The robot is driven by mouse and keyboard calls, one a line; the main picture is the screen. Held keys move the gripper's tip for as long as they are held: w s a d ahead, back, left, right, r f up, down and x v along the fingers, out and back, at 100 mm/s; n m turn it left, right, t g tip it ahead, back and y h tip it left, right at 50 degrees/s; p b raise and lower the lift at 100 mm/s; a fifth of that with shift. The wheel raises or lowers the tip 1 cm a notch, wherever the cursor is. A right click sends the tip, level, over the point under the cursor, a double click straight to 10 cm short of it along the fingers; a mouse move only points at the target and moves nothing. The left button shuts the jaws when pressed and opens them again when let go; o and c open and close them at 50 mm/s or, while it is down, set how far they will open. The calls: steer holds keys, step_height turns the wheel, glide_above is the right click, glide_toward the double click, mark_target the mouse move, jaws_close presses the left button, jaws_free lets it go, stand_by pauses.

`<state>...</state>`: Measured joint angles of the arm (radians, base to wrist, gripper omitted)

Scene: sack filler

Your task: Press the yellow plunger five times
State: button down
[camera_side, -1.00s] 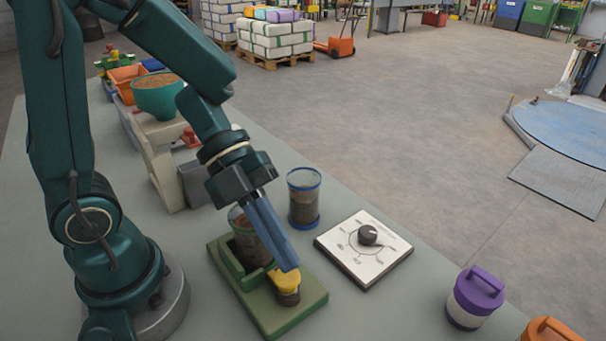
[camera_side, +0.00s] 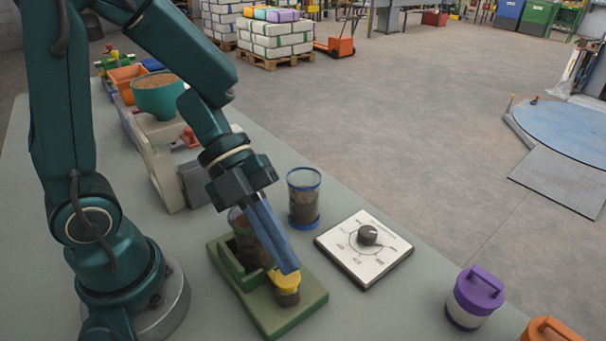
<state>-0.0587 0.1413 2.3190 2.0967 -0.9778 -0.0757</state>
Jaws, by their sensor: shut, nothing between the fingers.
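The yellow plunger (camera_side: 285,281) stands at the front of a green base (camera_side: 300,312) on the bench. My gripper (camera_side: 290,268) is shut and empty, pointing down. Its blue fingertips are at the top of the plunger and appear to touch it, hiding part of the yellow cap. A clear cup with brown contents (camera_side: 243,240) sits in the green holder behind the plunger, partly hidden by my fingers.
A blue-rimmed cup (camera_side: 303,198) and a white dial panel (camera_side: 363,248) stand to the right of my gripper. Purple-lidded (camera_side: 476,297) and orange-lidded (camera_side: 548,330) containers are at the front right. A hopper with a teal bowl (camera_side: 158,98) stands behind.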

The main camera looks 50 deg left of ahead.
steer(key=shift+f, duration=0.2)
steer(key=shift+s+a+f, duration=0.1)
steer(key=shift+s+f, duration=0.05)
steer(key=shift+f, duration=0.9)
stand_by(1.1)
steer(key=shift+a+r, duration=0.1)
steer(key=shift+r, duration=1.15)
steer(key=shift+r, duration=2.55)
